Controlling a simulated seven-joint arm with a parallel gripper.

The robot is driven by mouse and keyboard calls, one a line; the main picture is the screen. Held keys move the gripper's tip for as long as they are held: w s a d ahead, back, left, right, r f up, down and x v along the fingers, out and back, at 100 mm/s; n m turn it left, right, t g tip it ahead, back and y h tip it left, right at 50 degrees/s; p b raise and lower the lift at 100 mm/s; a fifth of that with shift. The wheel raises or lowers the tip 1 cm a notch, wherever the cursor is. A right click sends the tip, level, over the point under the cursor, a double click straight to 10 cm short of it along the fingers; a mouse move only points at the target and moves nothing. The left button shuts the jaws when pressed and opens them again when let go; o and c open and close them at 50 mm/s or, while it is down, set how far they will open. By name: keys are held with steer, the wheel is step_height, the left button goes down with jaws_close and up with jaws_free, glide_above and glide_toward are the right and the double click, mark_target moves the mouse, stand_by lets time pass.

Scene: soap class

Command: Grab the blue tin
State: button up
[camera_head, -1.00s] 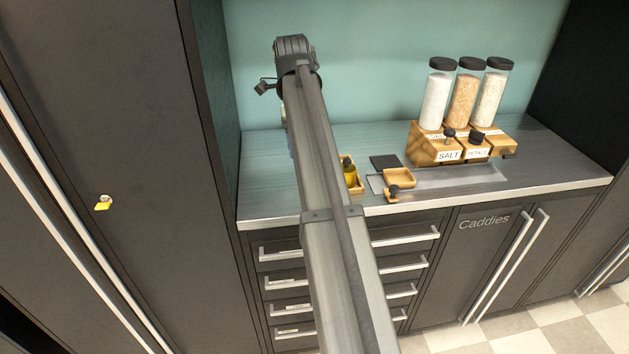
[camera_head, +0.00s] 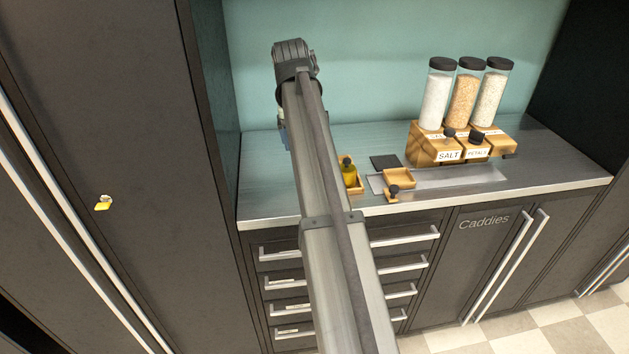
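The end of my arm (camera_head: 293,55) reaches over the left part of the counter, near the back wall. My gripper's fingers are hidden behind my own arm, so I cannot see whether they are open or shut.
Three tall dispensers (camera_head: 464,95) stand farther right. A tall dark cabinet (camera_head: 120,150) bounds the left.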

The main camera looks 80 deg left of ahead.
steer(key=f+n, duration=0.2)
steer(key=n, duration=0.7)
steer(key=w+a+f+n, duration=0.1)
steer(key=f+n, duration=0.2)
steer(key=n, duration=0.6)
steer(key=w+a+f+n, duration=0.1)
steer(key=f+n, duration=0.2)
steer(key=n, duration=0.7)
steer(key=shift+w+a+f+y, duration=0.1)
steer(key=shift+a+y, duration=0.15)
steer(key=shift+y, duration=0.05)
steer(key=shift+s+x, duration=0.15)
steer(key=shift+x, duration=1.15)
steer(key=shift+s+x, duration=0.15)
steer(key=shift+x, duration=1.1)
steer(key=shift+d+f, duration=0.1)
steer(key=c, duration=1.3)
